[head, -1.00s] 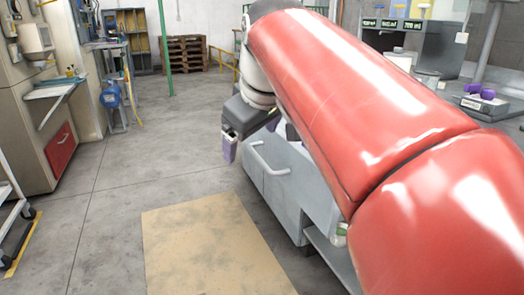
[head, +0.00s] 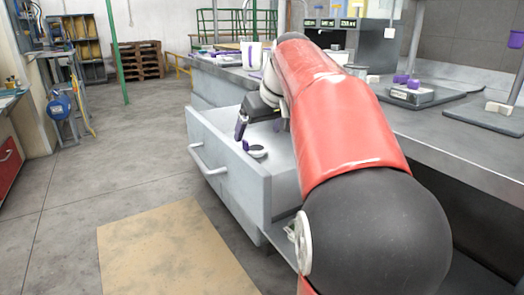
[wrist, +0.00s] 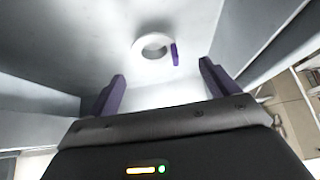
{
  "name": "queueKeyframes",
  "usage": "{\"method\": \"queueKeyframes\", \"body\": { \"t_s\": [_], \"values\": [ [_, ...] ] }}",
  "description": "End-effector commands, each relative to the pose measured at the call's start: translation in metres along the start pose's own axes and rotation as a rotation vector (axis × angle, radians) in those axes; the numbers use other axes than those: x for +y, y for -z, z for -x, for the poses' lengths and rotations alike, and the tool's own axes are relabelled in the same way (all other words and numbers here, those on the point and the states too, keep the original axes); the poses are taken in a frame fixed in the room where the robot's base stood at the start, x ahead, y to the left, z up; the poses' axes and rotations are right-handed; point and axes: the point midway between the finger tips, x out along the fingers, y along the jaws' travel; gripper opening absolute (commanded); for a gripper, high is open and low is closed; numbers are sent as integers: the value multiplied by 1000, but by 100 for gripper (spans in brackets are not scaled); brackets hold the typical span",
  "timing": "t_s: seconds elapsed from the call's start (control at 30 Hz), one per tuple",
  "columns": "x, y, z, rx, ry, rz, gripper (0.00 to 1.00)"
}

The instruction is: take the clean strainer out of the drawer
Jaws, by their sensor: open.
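The grey drawer (head: 232,165) stands pulled out from under the bench, its handle on the front. Inside lies a small round white ring-shaped thing (head: 257,151) with a dark middle, which looks like the strainer. In the wrist view this ring (wrist: 137,46) lies on the pale drawer floor with a short purple piece at its right. My gripper (head: 257,133) is over the drawer, pointing down into it. In the wrist view its two purple fingers (wrist: 162,69) are apart with nothing between them; the ring is beyond them. Whether the strainer is clean cannot be told.
The drawer walls (wrist: 262,45) rise close on both sides of my gripper. The grey bench top (head: 455,150) carries a scale-like device (head: 412,95) and other items. A tan mat (head: 170,250) lies on the floor before the drawer.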

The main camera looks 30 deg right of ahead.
Motion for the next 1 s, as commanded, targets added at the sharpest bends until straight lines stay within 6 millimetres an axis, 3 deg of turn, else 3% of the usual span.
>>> {"method": "queueKeyframes", "body": {
  "t_s": [0.4,0.7,1.0],
  "values": [
    [7,-2,-56,-1,0,0,86],
    [7,-2,-62,0,-1,0,86],
    [7,-2,-61,0,-1,0,50]
  ]
}}
